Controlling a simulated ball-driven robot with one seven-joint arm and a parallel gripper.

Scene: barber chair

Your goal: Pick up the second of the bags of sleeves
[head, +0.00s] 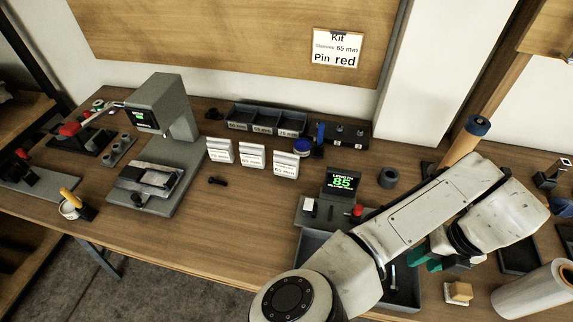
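Three white bags of sleeves stand in a row on the wooden bench in the head view: the left bag (219,151), the middle bag (252,156) and the right bag (286,164). Each has a small printed label, hard to read at this size. My gripper (425,260) is at the right, well apart from the bags, over the bench near a dark tray. My forearm partly covers it. Its green fingertips show, but their gap is unclear. No bag is at the gripper.
A length gauge (341,190) reading 85 stands between the bags and my arm. A grey press (165,115) stands left of the bags. A compartmented bin (265,121) is behind them. Bench space before the bags is mostly clear.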

